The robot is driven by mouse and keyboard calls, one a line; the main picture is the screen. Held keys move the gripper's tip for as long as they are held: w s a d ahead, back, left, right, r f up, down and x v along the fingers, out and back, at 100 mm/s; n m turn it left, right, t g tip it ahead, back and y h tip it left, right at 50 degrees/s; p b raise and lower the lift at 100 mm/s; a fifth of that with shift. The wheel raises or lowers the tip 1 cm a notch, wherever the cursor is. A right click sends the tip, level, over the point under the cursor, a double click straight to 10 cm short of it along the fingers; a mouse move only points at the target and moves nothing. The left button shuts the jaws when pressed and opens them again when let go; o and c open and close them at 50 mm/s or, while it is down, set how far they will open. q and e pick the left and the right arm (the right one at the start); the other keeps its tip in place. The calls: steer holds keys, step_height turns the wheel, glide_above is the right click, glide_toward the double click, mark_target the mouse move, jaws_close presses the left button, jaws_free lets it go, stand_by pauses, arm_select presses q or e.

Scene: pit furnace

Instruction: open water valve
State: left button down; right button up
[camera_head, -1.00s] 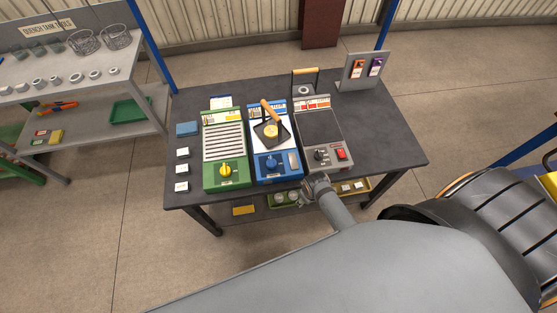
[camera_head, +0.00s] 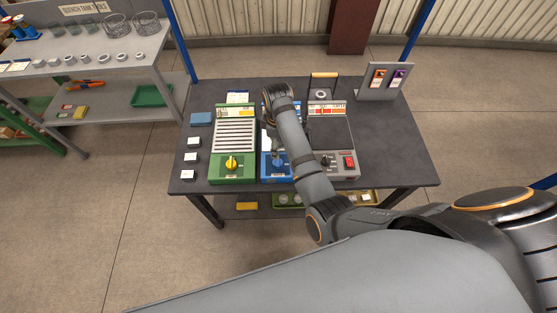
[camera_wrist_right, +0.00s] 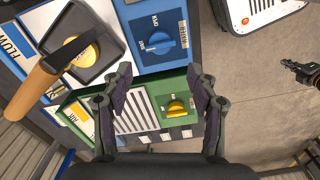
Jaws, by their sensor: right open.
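On the table stand a green unit (camera_head: 232,145) with a yellow knob (camera_head: 232,163), a blue unit (camera_head: 268,172) with a blue knob, and a grey unit (camera_head: 332,135) with a red switch. In the right wrist view my right gripper (camera_wrist_right: 160,75) is open and empty, above the units. The blue knob (camera_wrist_right: 157,42) lies beyond its fingertips, the yellow knob between its fingers. A dark jointed end (camera_wrist_right: 305,75) at the right edge may be my left gripper.
A stand with two tags (camera_head: 388,80) is at the table's back right. A grey shelf (camera_head: 85,75) with rings and baskets stands at the left. The table's right side is clear.

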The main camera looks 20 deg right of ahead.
mark_target(278, 161)
step_height(278, 161, down, 10)
steer(key=shift+f, duration=0.2)
arm_select(q)
steer(key=shift+a, duration=0.35)
arm_select(e)
steer(key=c, duration=0.9)
steer(key=shift+r+m+p, duration=0.15)
steer(key=shift+m+p, duration=1.05)
steer(key=shift+m, duration=0.2)
steer(key=m+p, duration=0.2)
steer(key=m, duration=0.2)
steer(key=shift+m, duration=0.3)
steer(key=m+p, duration=0.1)
steer(key=m, duration=0.4)
steer(key=shift+p, duration=0.3)
arm_select(q)
step_height(278, 161, up, 7)
steer(key=shift+p, duration=0.35)
arm_select(e)
steer(key=m, duration=0.5)
arm_select(q)
steer(key=shift+f, duration=0.1)
arm_select(e)
steer(key=shift+m, duration=0.4)
